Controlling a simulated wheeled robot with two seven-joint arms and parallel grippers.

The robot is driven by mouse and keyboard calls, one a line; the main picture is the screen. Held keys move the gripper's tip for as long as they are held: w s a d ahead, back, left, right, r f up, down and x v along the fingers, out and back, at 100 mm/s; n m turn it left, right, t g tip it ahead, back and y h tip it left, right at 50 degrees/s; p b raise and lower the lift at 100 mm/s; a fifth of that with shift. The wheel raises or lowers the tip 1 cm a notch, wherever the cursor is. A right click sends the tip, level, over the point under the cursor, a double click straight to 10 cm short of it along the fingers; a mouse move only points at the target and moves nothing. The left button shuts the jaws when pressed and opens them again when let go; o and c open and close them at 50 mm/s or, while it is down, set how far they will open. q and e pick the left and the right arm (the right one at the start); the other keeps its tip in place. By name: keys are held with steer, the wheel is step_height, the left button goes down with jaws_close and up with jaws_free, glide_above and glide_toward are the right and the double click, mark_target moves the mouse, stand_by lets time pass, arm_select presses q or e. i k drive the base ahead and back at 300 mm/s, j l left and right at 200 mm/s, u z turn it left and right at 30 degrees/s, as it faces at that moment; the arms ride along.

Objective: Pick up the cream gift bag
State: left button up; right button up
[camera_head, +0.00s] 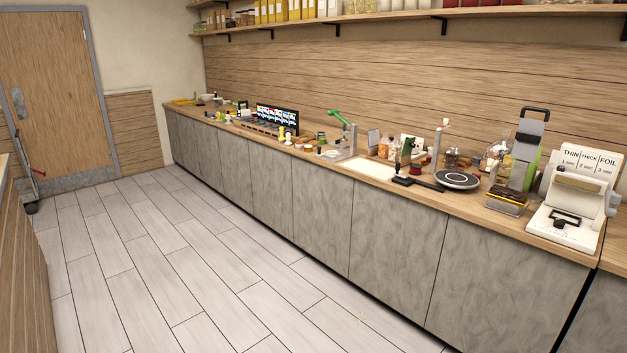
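I cannot make out a cream gift bag anywhere in the head view. Many small items on the long counter are too small to identify, so I cannot tell whether it is among them. Neither of my grippers shows in this view.
A long wooden-topped counter (333,240) with grey fronts runs along the right wall. A white sealing machine (573,205) and a black round plate (457,180) stand on its near end. A shelf (400,18) hangs above. The tiled floor (170,260) is clear toward the door (57,95).

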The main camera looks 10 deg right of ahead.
mark_target(394, 148)
steer(key=i+z, duration=0.35)
steer(key=i, duration=2)
